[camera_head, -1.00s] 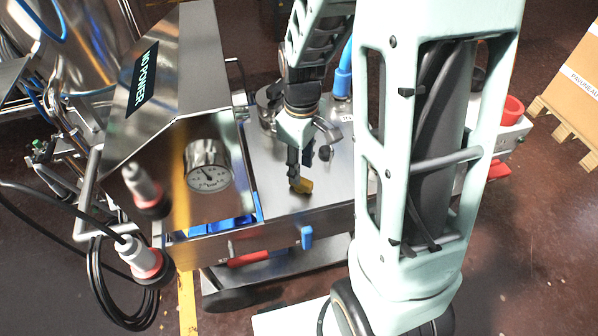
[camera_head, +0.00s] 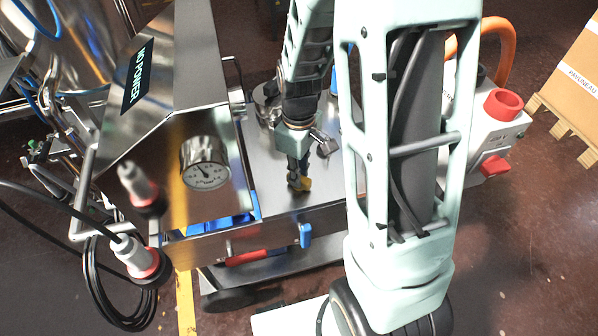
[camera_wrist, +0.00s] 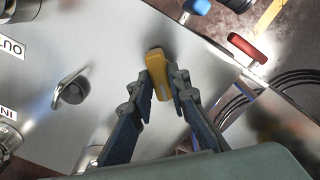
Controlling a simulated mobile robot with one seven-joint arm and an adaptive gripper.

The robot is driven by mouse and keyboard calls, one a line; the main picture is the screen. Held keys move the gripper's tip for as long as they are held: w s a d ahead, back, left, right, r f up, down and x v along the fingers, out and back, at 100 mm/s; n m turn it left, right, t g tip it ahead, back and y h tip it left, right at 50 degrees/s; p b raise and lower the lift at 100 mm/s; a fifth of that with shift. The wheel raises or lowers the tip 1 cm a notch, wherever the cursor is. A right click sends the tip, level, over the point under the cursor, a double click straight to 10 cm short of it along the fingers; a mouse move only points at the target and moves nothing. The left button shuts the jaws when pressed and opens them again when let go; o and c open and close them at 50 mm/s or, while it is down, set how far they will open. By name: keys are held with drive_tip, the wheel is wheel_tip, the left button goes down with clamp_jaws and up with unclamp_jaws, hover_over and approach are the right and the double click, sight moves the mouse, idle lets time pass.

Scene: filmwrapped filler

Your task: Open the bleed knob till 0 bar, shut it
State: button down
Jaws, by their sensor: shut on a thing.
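My gripper (camera_head: 298,178) points down over the steel top of the machine and is shut on a small yellow knob (camera_head: 303,184). In the wrist view, the yellow knob (camera_wrist: 157,72) is a stubby bar with its near end between my two fingertips (camera_wrist: 162,98). I take it to be the bleed knob; no label on it can be read. The round pressure gauge (camera_head: 206,172) on the steel housing has a white dial and a dark needle pointing up and slightly left. Its figures are too small to read.
A blue handle (camera_head: 305,235) and a red handle (camera_head: 248,257) are on the machine's front side. The red handle (camera_wrist: 247,47) also shows in the wrist view, with a metal lever (camera_wrist: 70,88) at left. A white box with a red button (camera_head: 503,102) stands at right.

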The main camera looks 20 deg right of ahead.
drive_tip(key=shift+m, duration=0.3)
drive_tip(key=m+p, duration=0.1)
drive_tip(key=m, duration=0.2)
drive_tip(key=shift+m, duration=0.3)
drive_tip(key=m+p, duration=0.1)
drive_tip(key=m, duration=0.3)
drive_tip(key=shift+r, duration=0.1)
drive_tip(key=m+p, duration=0.1)
drive_tip(key=m, duration=0.4)
drive_tip(key=shift+p, duration=0.4)
drive_tip(key=shift+m+p, duration=0.75)
drive_tip(key=shift+m, duration=1.25)
drive_tip(key=c, duration=1.8)
unclamp_jaws()
drive_tip(key=shift+c, duration=0.2)
